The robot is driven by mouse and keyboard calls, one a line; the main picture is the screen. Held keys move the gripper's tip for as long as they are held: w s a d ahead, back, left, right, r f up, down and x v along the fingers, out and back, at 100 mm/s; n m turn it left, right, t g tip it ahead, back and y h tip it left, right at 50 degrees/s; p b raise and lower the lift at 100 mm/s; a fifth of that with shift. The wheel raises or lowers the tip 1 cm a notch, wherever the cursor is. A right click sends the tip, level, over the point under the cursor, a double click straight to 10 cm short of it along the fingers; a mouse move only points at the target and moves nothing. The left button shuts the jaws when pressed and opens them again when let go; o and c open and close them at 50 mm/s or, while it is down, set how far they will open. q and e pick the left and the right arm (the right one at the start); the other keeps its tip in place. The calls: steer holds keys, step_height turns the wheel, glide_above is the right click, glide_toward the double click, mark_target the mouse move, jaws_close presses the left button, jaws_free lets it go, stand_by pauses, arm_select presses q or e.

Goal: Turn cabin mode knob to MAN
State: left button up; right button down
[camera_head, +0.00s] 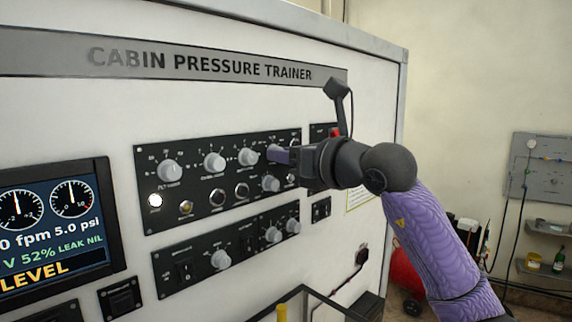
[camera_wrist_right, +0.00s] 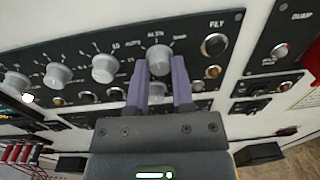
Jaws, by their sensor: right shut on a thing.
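The cabin mode knob (camera_wrist_right: 159,58) is a round grey-white knob with AUTO and ALTN legible around it in the right wrist view. The label to its right is blurred. My right gripper (camera_wrist_right: 159,64) has its two purple fingers on either side of this knob, shut on it. In the head view my right gripper (camera_head: 273,153) reaches in from the right to the upper row of the black panel (camera_head: 225,155), and its fingers hide the knob. Which mark the knob points to cannot be made out. My left gripper is not in view.
Close neighbours are a knob to the left (camera_wrist_right: 105,68) and one just below (camera_head: 271,183). A lower black panel (camera_head: 205,262) holds more knobs. A display (camera_head: 50,230) is at left. A red switch (camera_head: 335,131) sits behind my right wrist.

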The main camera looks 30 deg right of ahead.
steer(key=m+b, duration=0.2)
steer(key=m, duration=0.9)
steer(key=shift+r+y, duration=0.1)
steer(key=shift+y, duration=0.2)
steer(key=shift+m, duration=0.4)
steer(key=shift+c, duration=2.4)
jaws_free()
steer(key=shift+d, duration=0.1)
steer(key=b+v, duration=0.4)
steer(key=v, duration=0.6)
steer(key=shift+w, duration=0.1)
